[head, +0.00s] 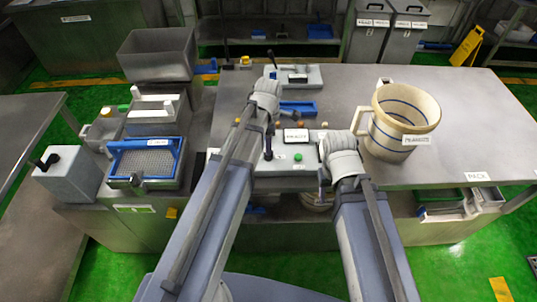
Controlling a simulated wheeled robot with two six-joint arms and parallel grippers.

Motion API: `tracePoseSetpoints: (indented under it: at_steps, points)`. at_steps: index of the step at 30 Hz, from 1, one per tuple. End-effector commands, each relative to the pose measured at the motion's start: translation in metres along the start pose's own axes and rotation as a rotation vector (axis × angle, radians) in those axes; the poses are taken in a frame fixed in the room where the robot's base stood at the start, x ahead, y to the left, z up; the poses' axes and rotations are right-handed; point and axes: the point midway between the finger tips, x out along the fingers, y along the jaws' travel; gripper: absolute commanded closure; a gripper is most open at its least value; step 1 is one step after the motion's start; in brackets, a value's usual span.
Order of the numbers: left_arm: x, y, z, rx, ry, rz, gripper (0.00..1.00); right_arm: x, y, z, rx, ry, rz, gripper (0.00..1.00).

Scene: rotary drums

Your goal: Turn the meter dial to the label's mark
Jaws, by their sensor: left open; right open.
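A grey control box (285,168) sits at the near edge of the steel table, with a white label (296,135) and a green button (298,157) on it. I cannot make out the meter dial or its mark; my arms cover parts of the box. My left gripper (268,152) is over the box's left part, thin and dark in this view. My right gripper (322,184) is at the box's right end, mostly hidden by its wrist. Both are open, and I see nothing held in either.
A large cream jug (403,115) with blue bands stands right of the box. A grey device (296,77) and a blue tray (298,108) lie behind it. A blue-framed tray (147,160) and a grey bin (158,54) stand left. The table's right side is clear.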

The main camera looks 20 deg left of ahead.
Motion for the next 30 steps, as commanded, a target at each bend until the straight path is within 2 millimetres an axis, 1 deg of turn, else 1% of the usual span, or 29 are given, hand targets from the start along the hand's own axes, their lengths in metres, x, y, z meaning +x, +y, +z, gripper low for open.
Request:
tracePoseSetpoints:
  at_steps: [1, 6, 10, 18, 30]
  points:
    - [0.014, 0.000, 0.000, 0.000, 0.000, 0.000, 0.53, 0.014, -0.001, -0.001, 0.000, 0.000, 0.000, 0.50]
    - [0.031, 0.000, 0.000, 0.001, 0.000, 0.000, 0.53, 0.031, -0.003, -0.002, 0.001, 0.000, 0.000, 0.50]
    - [0.036, 0.000, 0.000, 0.001, 0.000, 0.000, 0.53, 0.035, -0.003, -0.002, 0.001, 0.000, 0.000, 0.50]
    - [0.035, 0.000, 0.000, 0.001, 0.000, 0.000, 0.53, 0.034, -0.003, -0.002, 0.000, 0.000, 0.000, 0.50]
    - [0.035, 0.000, 0.000, 0.000, 0.000, 0.000, 0.97, 0.034, -0.003, -0.002, 0.000, 0.000, 0.000, 0.50]
